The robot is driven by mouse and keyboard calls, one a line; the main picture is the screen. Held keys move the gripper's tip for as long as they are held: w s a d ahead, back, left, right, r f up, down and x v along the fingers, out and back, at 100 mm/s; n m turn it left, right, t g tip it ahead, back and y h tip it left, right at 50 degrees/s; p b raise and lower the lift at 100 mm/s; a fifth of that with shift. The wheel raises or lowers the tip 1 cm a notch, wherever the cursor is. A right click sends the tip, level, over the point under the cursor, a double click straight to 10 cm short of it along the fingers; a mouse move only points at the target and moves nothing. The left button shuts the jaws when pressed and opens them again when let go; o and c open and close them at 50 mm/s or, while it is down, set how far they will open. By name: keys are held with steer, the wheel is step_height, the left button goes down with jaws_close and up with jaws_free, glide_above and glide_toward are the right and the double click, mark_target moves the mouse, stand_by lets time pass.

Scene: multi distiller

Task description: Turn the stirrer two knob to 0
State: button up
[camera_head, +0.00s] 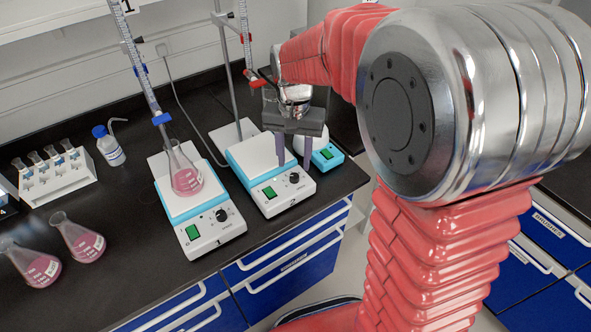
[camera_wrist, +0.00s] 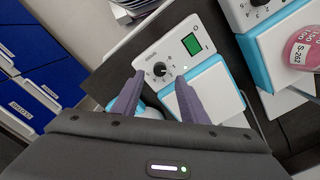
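My gripper (camera_head: 294,166) is open and empty, pointing down over the stirrer's front. In the wrist view my gripper's two fingers (camera_wrist: 160,77) stand apart on either side of the knob. I cannot tell whether they touch it or hover above it.
Stirrer one (camera_head: 215,240) with a flask of pink liquid (camera_head: 187,180) stands close on the left, under a burette (camera_head: 140,70). Another burette (camera_head: 246,40) hangs by my arm. A small blue and white device (camera_head: 327,157) sits just right of stirrer two, near the bench edge.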

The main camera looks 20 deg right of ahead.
mark_target(294, 175)
step_height(294, 175, down, 5)
stand_by(0.3)
steer(key=shift+c, duration=0.4)
steer(key=c, duration=0.9)
steer(key=shift+d, duration=0.15)
jaws_close()
